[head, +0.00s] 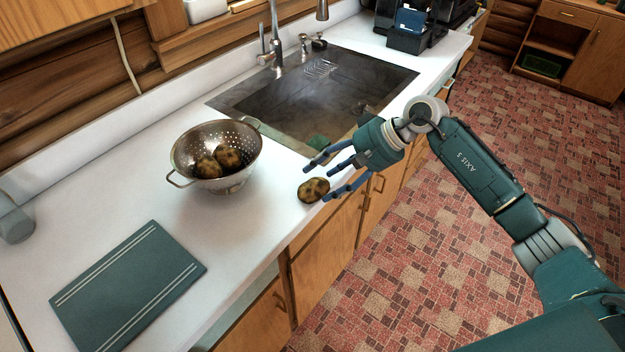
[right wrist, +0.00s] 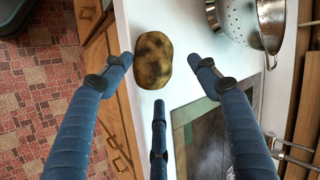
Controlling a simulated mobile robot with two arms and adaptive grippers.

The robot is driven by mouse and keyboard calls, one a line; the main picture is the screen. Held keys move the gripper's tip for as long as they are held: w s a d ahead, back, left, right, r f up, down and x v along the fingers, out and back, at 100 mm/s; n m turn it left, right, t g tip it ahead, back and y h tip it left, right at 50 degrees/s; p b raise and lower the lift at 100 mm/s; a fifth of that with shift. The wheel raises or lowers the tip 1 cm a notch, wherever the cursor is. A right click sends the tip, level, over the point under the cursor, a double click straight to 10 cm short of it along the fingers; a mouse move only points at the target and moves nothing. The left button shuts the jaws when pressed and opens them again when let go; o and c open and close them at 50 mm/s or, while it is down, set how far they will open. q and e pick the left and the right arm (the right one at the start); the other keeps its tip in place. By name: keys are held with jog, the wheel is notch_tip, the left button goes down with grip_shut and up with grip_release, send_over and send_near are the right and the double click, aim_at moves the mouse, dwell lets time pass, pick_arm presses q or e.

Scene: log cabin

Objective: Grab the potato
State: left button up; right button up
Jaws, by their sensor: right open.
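A brown, dark-spotted potato (head: 313,190) lies on the white counter close to its front edge, right of the metal colander. My right gripper (head: 328,176) is open and empty, with its blue fingers just right of the potato in the head view. In the right wrist view the potato (right wrist: 153,60) sits just beyond the spread fingertips (right wrist: 160,75), between the two outer fingers. I cannot tell whether any finger touches it. Two more potatoes (head: 222,160) lie inside the colander (head: 252,146). My left gripper is not in view.
The sink (head: 300,95) lies behind the potato, with a faucet (head: 273,45) at its back. A green cutting board (head: 128,285) lies at the front left. Cabinets (head: 325,245) drop below the counter edge. The counter between board and colander is clear.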

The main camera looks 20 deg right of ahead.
jog(key=shift+w+a+f, duration=0.15)
jog(key=shift+a+f, duration=0.25)
jog(key=shift+f, duration=0.15)
jog(key=c, duration=1.3)
jog(key=shift+o, duration=0.2)
jog(key=shift+r, duration=0.15)
